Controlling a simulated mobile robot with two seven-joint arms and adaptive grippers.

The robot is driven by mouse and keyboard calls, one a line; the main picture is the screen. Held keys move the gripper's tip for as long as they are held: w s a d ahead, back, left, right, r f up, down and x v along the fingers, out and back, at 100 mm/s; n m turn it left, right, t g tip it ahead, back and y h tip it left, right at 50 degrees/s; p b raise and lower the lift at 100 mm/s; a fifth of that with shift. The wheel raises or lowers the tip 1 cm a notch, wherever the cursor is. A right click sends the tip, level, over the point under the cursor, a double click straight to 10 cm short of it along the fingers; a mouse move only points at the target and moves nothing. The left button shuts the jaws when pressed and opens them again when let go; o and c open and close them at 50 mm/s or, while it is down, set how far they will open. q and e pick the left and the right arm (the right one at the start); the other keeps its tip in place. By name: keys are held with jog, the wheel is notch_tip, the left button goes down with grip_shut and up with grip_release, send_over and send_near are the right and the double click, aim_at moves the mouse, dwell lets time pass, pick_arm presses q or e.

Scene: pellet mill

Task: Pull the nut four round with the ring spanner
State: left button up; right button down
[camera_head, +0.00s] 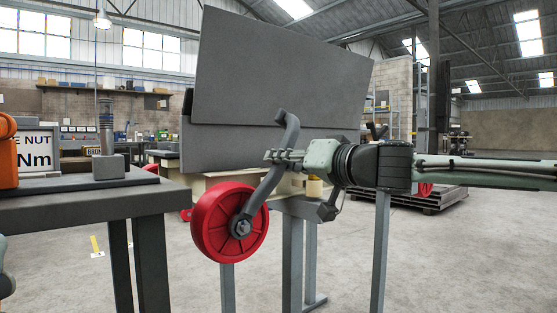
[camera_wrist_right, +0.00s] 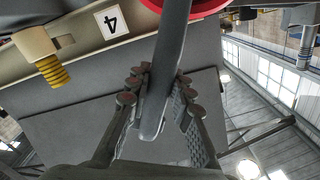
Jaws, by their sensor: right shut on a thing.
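A dark grey ring spanner (camera_head: 268,186) has its lower end at the hub nut (camera_head: 241,228) of a red wheel (camera_head: 202,228). Its cranked handle leans up and to the right, with the bent free end above my gripper. My right gripper (camera_head: 274,158) comes in from the right and is shut on the handle. In the right wrist view the fingers (camera_wrist_right: 160,87) lie on both sides of the spanner (camera_wrist_right: 172,45), whose tip points down between them. The red wheel's edge (camera_wrist_right: 232,7) shows at the top there. The ring's exact seat on the nut is too small to tell. My left gripper is not in view.
Large grey panels (camera_head: 270,75) stand behind the spanner. A bench (camera_head: 90,195) on the left holds a sign (camera_head: 38,152), a grey block with a post (camera_head: 107,165) and an orange object (camera_head: 8,155).

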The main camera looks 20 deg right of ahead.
jog(key=shift+w+d+f+m, duration=0.2)
jog(key=shift+d+f+m, duration=0.2)
jog(key=shift+d+m, duration=0.25)
jog(key=shift+w+d+f, duration=0.1)
jog(key=shift+d+f, duration=0.05)
jog(key=shift+d, duration=0.05)
jog(key=shift+s+a+r+n, duration=0.25)
jog(key=shift+a+r+n, duration=0.2)
jog(key=shift+a, duration=0.2)
dwell(0.7)
jog(key=shift+a, duration=0.15)
jog(key=shift+r, duration=0.1)
jog(key=c, duration=2)
grip_release()
jog(key=shift+c, duration=0.2)
grip_shut()
jog(key=shift+v, duration=1.35)
